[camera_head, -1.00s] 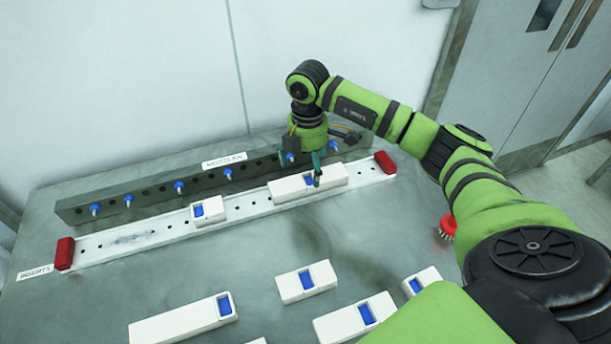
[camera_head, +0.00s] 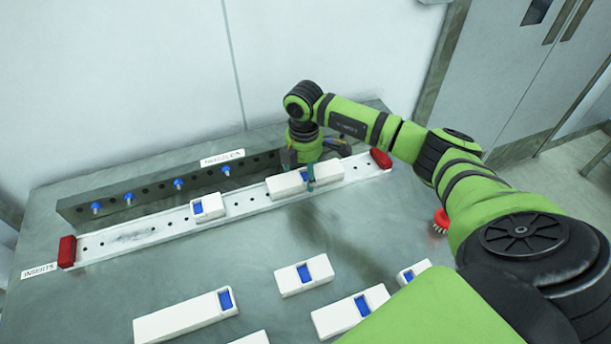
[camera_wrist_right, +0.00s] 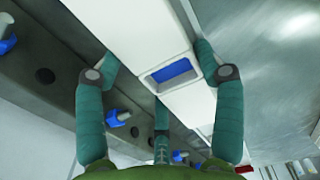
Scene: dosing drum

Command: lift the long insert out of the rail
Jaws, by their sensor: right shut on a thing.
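The long insert (camera_head: 328,174) is a white block with a blue window, lying in the right part of the white rail (camera_head: 140,233). My right gripper (camera_head: 308,176) comes down over its middle. In the right wrist view, the teal fingers of my gripper (camera_wrist_right: 157,62) are on both sides of the white insert (camera_wrist_right: 140,32), shut on it near its blue window (camera_wrist_right: 172,71). The insert appears seated in the rail; I see no clear gap under it. Its middle is partly hidden by the gripper in the head view. My left gripper is not in view.
A shorter white insert (camera_head: 208,209) sits further left in the rail. Red blocks (camera_head: 67,251) and (camera_head: 381,158) close the rail's ends. A dark bar with blue nozzles (camera_head: 179,184) runs close behind. Several loose white inserts (camera_head: 185,317) lie in front. A red brush (camera_head: 441,220) lies at right.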

